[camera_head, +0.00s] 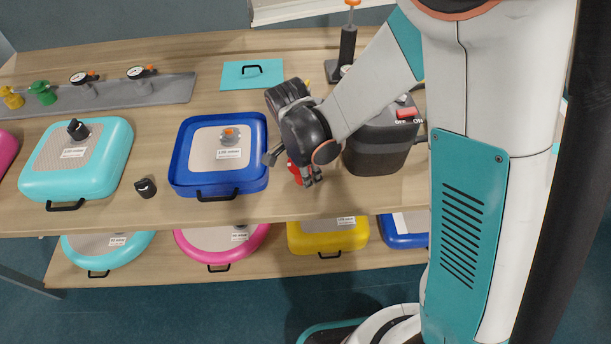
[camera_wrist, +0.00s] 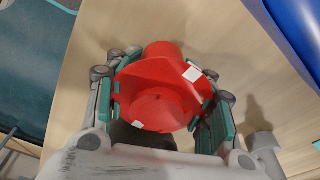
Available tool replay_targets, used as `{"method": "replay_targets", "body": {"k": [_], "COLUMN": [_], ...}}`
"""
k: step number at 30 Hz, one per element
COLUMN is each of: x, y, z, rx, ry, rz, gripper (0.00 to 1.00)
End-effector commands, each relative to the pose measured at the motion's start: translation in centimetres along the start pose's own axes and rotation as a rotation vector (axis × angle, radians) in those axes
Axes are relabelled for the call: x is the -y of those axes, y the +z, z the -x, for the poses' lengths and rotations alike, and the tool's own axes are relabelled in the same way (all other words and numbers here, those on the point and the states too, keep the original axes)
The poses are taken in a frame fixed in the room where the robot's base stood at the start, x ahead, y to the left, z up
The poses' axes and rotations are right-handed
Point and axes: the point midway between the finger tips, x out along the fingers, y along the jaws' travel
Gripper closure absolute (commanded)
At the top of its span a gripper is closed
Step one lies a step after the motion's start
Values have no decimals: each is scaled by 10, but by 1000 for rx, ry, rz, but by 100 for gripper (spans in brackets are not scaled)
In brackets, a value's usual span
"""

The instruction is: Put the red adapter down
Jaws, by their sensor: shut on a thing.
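The red adapter (camera_wrist: 160,92) sits between the two fingers of my gripper (camera_wrist: 165,100) in the wrist view, with a finger pad against each side. My gripper is shut on it. In the head view the red adapter (camera_head: 294,172) shows only partly below my wrist, and my gripper (camera_head: 308,178) is over the wooden table (camera_head: 330,200), right of the blue inflatable track. Whether the adapter touches the table top is hard to tell.
The blue track (camera_head: 218,190) is left of my gripper, and a dark pump box (camera_head: 378,155) with a red switch is right. A black knob (camera_head: 146,188) lies between the blue and turquoise (camera_head: 45,180) tracks. Bare wood lies along the front edge.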

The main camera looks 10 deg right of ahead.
Motion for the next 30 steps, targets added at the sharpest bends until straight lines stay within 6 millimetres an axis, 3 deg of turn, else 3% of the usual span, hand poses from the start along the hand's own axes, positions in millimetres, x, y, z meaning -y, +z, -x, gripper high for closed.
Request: {"method": "replay_targets", "body": {"k": [2, 14, 15, 17, 30], "x": [0, 0, 0, 0, 0], "y": [2, 2, 2, 2, 1], "z": [-10, -13, -12, -11, -7], "rx": [0, 0, 0, 0, 0], "ry": [0, 0, 0, 0, 0], "rz": [0, 0, 0, 0, 0], "gripper": [77, 77, 44, 30, 30]}}
